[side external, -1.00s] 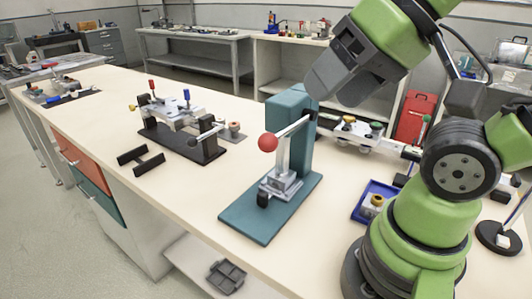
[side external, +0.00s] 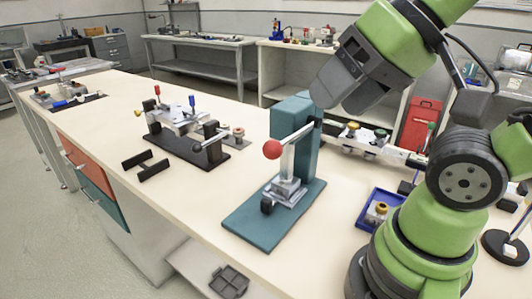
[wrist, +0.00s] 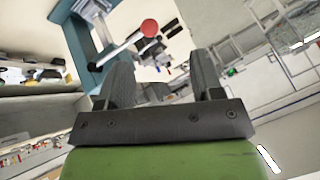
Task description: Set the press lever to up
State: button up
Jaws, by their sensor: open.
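The press stands on a teal base (side external: 250,228) with a teal column (side external: 296,112) in the side view. Its silver lever (side external: 297,135) runs from a pivot on the column outward and slightly down in the picture to a red ball knob (side external: 272,149). In the wrist view the lever (wrist: 120,47) and red knob (wrist: 149,28) show beyond the fingertips. My gripper (side external: 322,95) is above and beside the column, apart from the knob. Its two fingers (wrist: 162,72) are spread with nothing between them in the wrist view. The column hides part of the lever's pivot.
A clamp fixture (side external: 185,130) and a black bracket (side external: 145,165) stand left of the press. A blue tray (side external: 378,210) lies to the right, near my base. A red case (side external: 420,124) stands behind. The table front left of the press is clear.

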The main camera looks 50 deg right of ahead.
jog(key=n+g+h, duration=0.3)
jog(key=n+h, duration=1.7)
jog(key=n, duration=0.3)
send_near(269, 154)
jog(key=x, duration=1.1)
jog(key=shift+d, duration=0.25)
